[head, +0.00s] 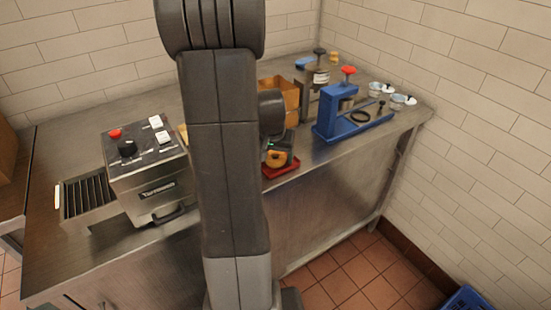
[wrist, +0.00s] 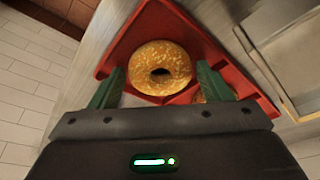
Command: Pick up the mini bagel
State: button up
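A mini bagel (wrist: 160,68), golden with a seeded top and a dark hole, lies on a red tray (wrist: 196,38) in the wrist view. Part of a second bagel (wrist: 214,92) shows at its lower right, mostly hidden by a finger. My gripper (wrist: 158,82) is open, its green fingers on either side of the first bagel. I cannot tell whether they touch it. In the head view a bagel (head: 277,158) shows above the red tray (head: 281,169) at the counter's front edge, partly behind my arm.
A steel machine (head: 150,165) with knobs stands on the counter (head: 230,118) to the left. A cardboard box (head: 284,95), a blue press (head: 330,112) and several small cups (head: 398,101) stand to the right. A blue crate (head: 466,301) is on the floor at lower right.

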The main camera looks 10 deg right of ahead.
jog(key=c, duration=0.6)
notch_tip(320, 180, up, 10)
dwell(0.4)
